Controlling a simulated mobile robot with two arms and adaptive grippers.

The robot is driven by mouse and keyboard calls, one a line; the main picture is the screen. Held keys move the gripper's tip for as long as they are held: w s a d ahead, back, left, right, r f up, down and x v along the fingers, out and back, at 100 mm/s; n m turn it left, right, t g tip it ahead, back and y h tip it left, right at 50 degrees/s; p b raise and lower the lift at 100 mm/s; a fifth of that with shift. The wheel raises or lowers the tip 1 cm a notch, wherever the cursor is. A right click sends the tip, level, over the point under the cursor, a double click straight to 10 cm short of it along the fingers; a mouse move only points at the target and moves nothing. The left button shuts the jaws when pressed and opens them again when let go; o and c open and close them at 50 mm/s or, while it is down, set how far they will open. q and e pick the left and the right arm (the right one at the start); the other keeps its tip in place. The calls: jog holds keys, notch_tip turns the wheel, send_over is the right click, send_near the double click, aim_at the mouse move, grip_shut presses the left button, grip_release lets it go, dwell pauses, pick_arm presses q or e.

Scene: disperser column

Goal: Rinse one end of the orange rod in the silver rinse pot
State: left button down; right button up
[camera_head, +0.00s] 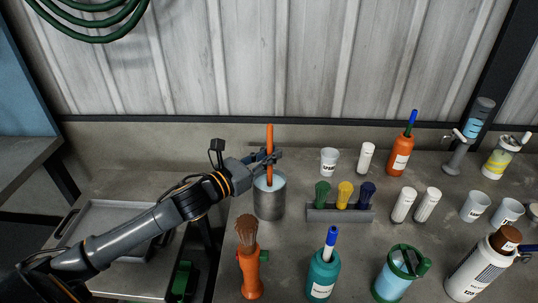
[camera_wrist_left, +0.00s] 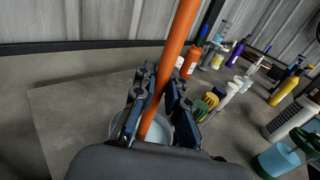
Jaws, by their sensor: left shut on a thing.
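The orange rod (camera_head: 269,139) is upright in the head view, with its lower part over or inside the silver rinse pot (camera_head: 269,204). My left gripper (camera_head: 268,158) is shut on the rod just above the pot's rim. In the left wrist view the rod (camera_wrist_left: 178,50) passes between the fingers (camera_wrist_left: 160,105), and its lower end goes down into the round opening of the pot (camera_wrist_left: 122,125). Pale blue liquid shows in the pot. How deep the rod's lower end sits cannot be seen. My right gripper is not in view.
Right of the pot stands a grey rack (camera_head: 325,214) with green, yellow and dark blue items. In front are an orange holder with a brush (camera_head: 250,270) and a teal bottle (camera_head: 322,275). A metal tray (camera_head: 110,225) lies lower left.

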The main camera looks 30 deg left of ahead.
pick_arm(q)
notch_tip(320, 180, up, 16)
jog(key=p, duration=1.3)
jog(key=shift+f, duration=0.15)
jog(key=shift+f, duration=0.15)
jog(key=shift+d+f, duration=0.15)
jog(key=shift+d, duration=0.15)
jog(key=s+d+n+t+y+b, duration=0.1)
jog(key=s+d+n+y+b, duration=0.2)
jog(key=s+d+y+b, duration=0.2)
jog(key=shift+s+d+f+n+y+b, duration=0.2)
jog(key=shift+d+f+n+y+b, duration=0.2)
jog(key=shift+d+b, duration=1)
